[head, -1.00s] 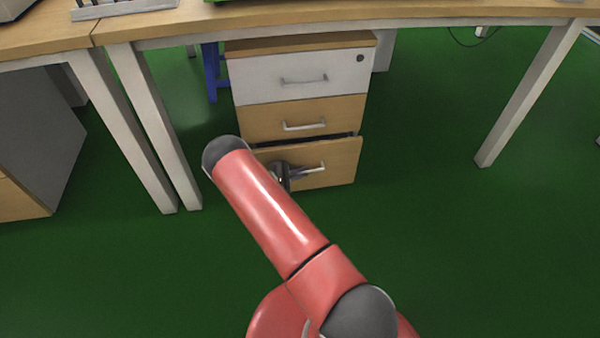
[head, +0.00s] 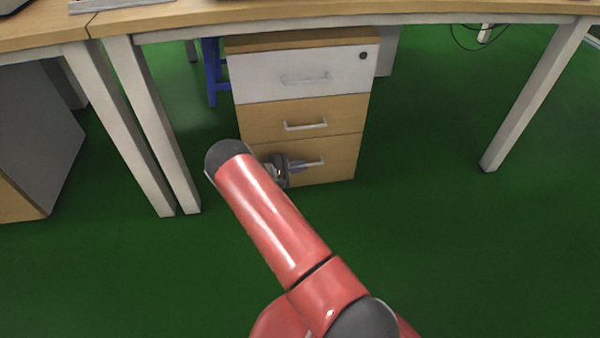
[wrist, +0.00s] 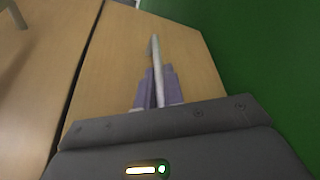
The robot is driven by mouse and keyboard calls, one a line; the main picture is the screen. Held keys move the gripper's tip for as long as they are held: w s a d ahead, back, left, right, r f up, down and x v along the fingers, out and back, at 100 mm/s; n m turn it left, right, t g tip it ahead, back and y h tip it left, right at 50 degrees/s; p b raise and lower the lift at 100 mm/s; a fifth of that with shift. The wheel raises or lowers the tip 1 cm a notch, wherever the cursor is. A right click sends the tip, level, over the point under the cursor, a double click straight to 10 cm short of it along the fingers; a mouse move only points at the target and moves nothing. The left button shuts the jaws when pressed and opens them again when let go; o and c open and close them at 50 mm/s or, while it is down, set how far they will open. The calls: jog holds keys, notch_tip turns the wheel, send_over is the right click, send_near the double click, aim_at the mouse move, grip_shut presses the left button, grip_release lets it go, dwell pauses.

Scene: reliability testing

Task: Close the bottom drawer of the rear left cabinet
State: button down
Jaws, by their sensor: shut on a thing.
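The cabinet (head: 304,80) under the desk has a white top drawer and two wood-coloured drawers below. Its bottom drawer (head: 338,160) now looks flush with the drawer above; in the wrist view the bottom drawer front (wrist: 195,65) shows only a thin dark seam beside it. My gripper (head: 300,165) is at the bottom drawer's handle (head: 318,161). In the wrist view my gripper's purple-grey fingers (wrist: 158,90) are shut on the bar handle (wrist: 157,60). My arm hides the left part of the drawer front in the head view.
The desk (head: 350,15) overhangs the cabinet, with a white leg (head: 150,120) to the left and another leg (head: 530,90) to the right. A second cabinet (head: 35,130) stands at the far left. The green floor (head: 430,250) is clear at right.

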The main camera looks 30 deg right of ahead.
jog(key=shift+w, duration=0.3)
jog(key=c, duration=1.5)
grip_release()
jog(key=v, duration=0.8)
jog(key=s+a+r+m+g+y+p, duration=0.1)
jog(key=s+r+m+y+p, duration=0.35)
jog(key=r, duration=1.05)
jog(key=s+a+r+m+y, duration=0.1)
jog(key=s+r+y, duration=0.4)
jog(key=s+r, duration=0.7)
jog(key=s+a+r+t+y+p, duration=0.2)
jog(key=s+a+r+t+y, duration=0.1)
jog(key=s+r, duration=0.5)
jog(key=s+a+r+m+t+y+p, duration=0.1)
jog(key=s+a+r+t+y+p, duration=0.1)
jog(key=s+a+r, duration=0.3)
jog(key=s+r+y, duration=0.1)
jog(key=s+r, duration=0.3)
jog(key=s, duration=0.2)
jog(key=shift+t, duration=0.4)
